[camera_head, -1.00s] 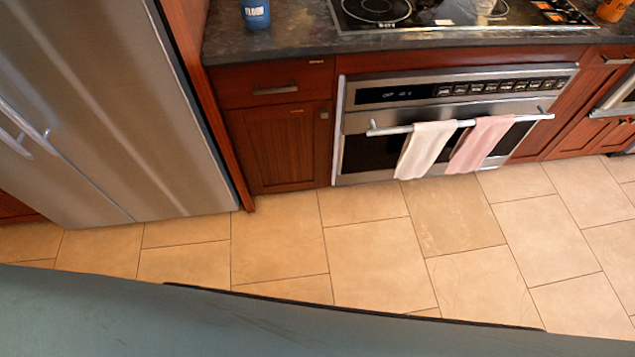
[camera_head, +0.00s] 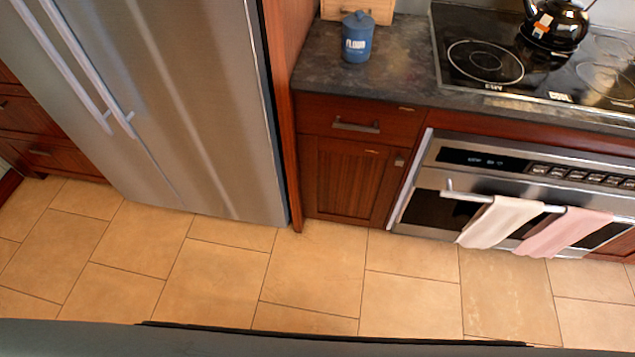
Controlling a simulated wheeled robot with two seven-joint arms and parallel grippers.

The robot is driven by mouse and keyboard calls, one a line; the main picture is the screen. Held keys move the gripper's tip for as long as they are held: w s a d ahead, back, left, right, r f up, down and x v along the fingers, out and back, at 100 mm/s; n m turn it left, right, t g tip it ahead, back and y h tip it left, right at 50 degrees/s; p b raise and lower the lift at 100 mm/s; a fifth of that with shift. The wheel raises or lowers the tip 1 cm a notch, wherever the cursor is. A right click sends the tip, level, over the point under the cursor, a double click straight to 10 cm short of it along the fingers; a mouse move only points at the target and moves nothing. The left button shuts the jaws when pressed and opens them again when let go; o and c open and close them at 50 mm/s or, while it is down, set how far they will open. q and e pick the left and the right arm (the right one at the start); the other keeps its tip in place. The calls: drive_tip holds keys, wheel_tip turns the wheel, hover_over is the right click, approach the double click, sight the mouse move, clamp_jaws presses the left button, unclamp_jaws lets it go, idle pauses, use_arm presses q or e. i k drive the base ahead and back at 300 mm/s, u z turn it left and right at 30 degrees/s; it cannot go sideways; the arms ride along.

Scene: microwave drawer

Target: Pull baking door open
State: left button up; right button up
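The baking oven door (camera_head: 428,209) is at the right of the head view, below the control panel (camera_head: 545,167). The door looks shut. Its horizontal bar handle (camera_head: 470,197) runs across the upper part of the door. A white towel (camera_head: 497,222) and a pink towel (camera_head: 565,234) hang over the bar and hide part of the door. Neither of my grippers is in view.
A steel refrigerator (camera_head: 190,110) stands at left, with a wooden cabinet (camera_head: 343,178) between it and the oven. The counter (camera_head: 395,75) holds a blue flour canister (camera_head: 356,37), a cooktop (camera_head: 500,85) and a black kettle (camera_head: 553,25). The tiled floor (camera_head: 315,270) in front is clear.

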sight(352, 183)
drive_tip(key=i, duration=0.5)
drive_tip(key=z, duration=0.25)
drive_tip(key=k, duration=1.25)
drive_tip(key=u, duration=0.6)
drive_tip(key=i, duration=1.8)
drive_tip(key=z, duration=0.75)
